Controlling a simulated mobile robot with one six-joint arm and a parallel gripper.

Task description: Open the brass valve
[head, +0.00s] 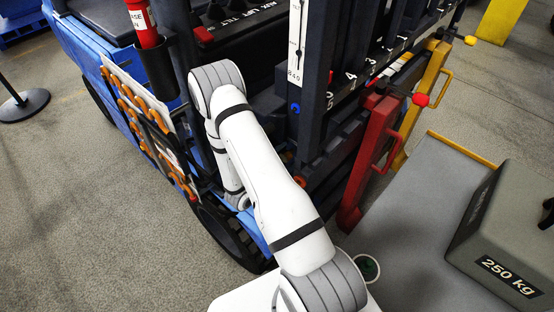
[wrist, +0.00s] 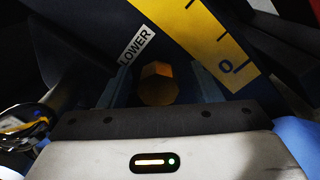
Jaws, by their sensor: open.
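The brass valve (wrist: 158,86) shows in the wrist view as a faceted, dull gold knob on a dark panel. A white label reading LOWER (wrist: 137,45) is just above it to the left. My gripper (wrist: 160,72) is open, with one finger on each side of the valve. A gap shows between the valve and each finger, and I cannot tell how deep the fingers reach around it. In the head view I cannot make out the valve or the gripper; my own arm covers part of the blue forklift.
A yellow scale marked 0 (wrist: 225,67) lies right of the valve. The blue forklift (head: 88,60) has a dark mast (head: 309,80) and red (head: 371,150) and yellow (head: 425,95) forks. A grey 250 kg weight (head: 515,225) stands at right. Floor at left is mostly clear.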

